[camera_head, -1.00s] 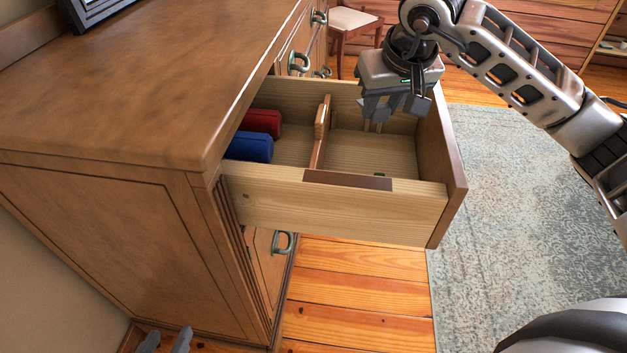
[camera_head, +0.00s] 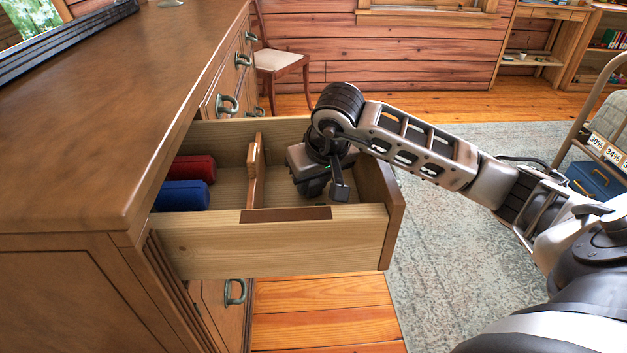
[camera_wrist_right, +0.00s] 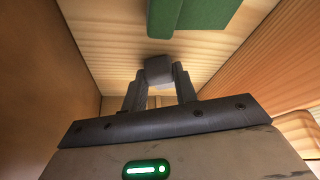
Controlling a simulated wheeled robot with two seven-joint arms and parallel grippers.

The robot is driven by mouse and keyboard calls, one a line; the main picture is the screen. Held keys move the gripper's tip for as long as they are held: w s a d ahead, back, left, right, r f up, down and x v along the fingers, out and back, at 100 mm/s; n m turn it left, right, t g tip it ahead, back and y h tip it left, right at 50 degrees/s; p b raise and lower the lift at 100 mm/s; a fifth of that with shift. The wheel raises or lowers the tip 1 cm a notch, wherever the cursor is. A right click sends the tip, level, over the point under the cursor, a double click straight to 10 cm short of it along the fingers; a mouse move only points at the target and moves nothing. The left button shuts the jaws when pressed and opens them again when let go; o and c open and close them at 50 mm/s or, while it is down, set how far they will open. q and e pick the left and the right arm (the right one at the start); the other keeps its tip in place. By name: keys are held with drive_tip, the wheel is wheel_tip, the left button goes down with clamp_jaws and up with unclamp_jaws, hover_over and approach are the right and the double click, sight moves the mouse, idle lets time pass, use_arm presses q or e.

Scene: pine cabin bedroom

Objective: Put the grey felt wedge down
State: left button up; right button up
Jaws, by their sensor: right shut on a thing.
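My right gripper (camera_head: 325,190) is down inside the right compartment of the open drawer (camera_head: 270,243). In the right wrist view its fingers (camera_wrist_right: 160,88) are shut on the grey felt wedge (camera_wrist_right: 158,69), a small grey block between the fingertips. The wedge is close over the pale wooden drawer floor; I cannot tell whether it touches. In the head view the wedge is hidden by the gripper and drawer front. My left gripper is not in view.
A green object (camera_wrist_right: 192,16) lies on the drawer floor beyond the wedge. A wooden divider (camera_head: 256,168) separates this compartment from the left one, which holds a red roll (camera_head: 194,169) and a blue roll (camera_head: 181,195). The dresser top (camera_head: 130,95) is at left.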

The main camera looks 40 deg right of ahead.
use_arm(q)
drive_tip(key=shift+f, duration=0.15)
use_arm(e)
drive_tip(key=shift+f, duration=0.2)
drive_tip(key=o, duration=0.9)
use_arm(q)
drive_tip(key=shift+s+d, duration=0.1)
use_arm(e)
drive_tip(key=shift+o, duration=0.2)
drive_tip(key=shift+r, duration=0.25)
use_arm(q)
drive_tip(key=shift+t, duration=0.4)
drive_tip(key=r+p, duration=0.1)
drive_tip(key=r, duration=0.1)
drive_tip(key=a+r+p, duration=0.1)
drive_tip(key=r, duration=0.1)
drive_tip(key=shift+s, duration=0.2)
use_arm(e)
drive_tip(key=v, duration=1.2)
